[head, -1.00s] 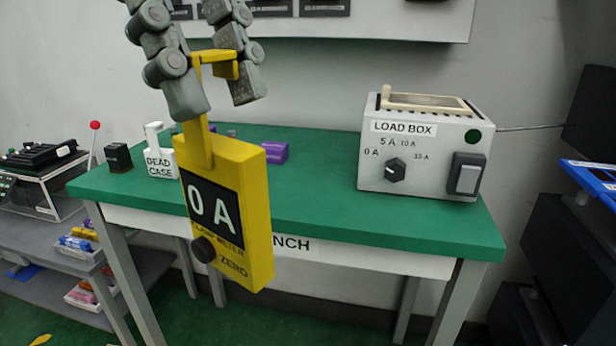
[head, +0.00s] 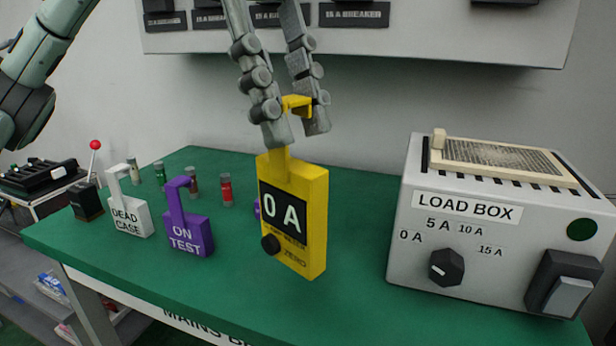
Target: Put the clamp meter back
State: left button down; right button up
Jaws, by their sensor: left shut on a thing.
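The yellow clamp meter (head: 311,215) is upright in the middle of the head view, its display reading 0 A. My left gripper (head: 298,130) comes down from above and is shut on the meter's upper yellow jaw part. The meter appears in front of or over the green bench top (head: 200,295); I cannot tell whether its bottom touches the bench. It hides part of a small purple thing behind it. My right gripper is not in view.
A white load box (head: 468,212) stands to the right. A purple ON TEST padlock-shaped block (head: 190,236), a white DEAD CASE block (head: 130,218), a black block (head: 87,203) and several small cylinders stand left. A breaker panel (head: 440,35) hangs above. Bench is clear at front.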

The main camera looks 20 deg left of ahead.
aim_at(306, 162)
pick_arm(q)
jog(key=w+f, duration=0.4)
jog(key=f, duration=0.1)
jog(key=w+f, duration=0.2)
jog(key=f, duration=0.1)
jog(key=shift+a+b, duration=0.3)
jog(key=shift+a, duration=0.1)
jog(key=c, duration=1.3)
grip_release()
jog(key=shift+o, duration=0.5)
jog(key=p+v, duration=0.1)
jog(key=v, duration=0.7)
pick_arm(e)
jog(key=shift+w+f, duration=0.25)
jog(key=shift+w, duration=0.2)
